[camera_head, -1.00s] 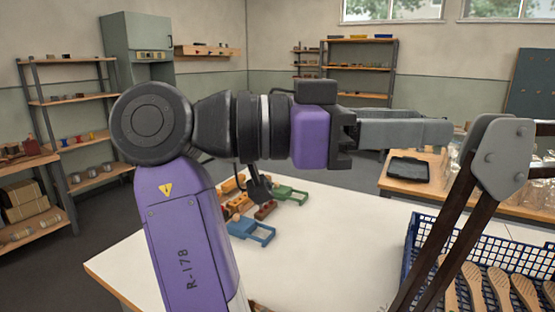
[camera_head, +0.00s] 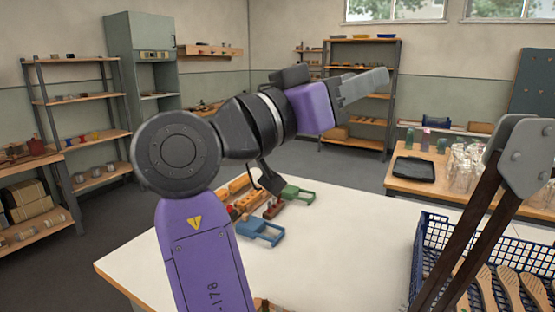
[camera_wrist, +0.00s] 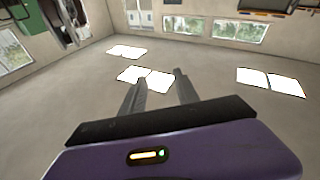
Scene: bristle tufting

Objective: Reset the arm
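My gripper (camera_head: 383,76) is raised above the white table, in front of the back shelf in the head view. It points to the right and tilts upward. In the wrist view my gripper (camera_wrist: 159,76) shows two grey fingers standing apart with nothing between them. Behind the fingers are a plain pale surface and bright white panels. From the head view alone the gap between the fingers is hard to make out.
The white table (camera_head: 340,228) holds a blue frame (camera_head: 262,234), a green frame (camera_head: 297,194) and brown blocks. A blue crate (camera_head: 432,235) of wooden brush pieces stands at the right. A side table (camera_head: 455,183) holds a black tray (camera_head: 414,169) and glass jars. The table's middle is clear.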

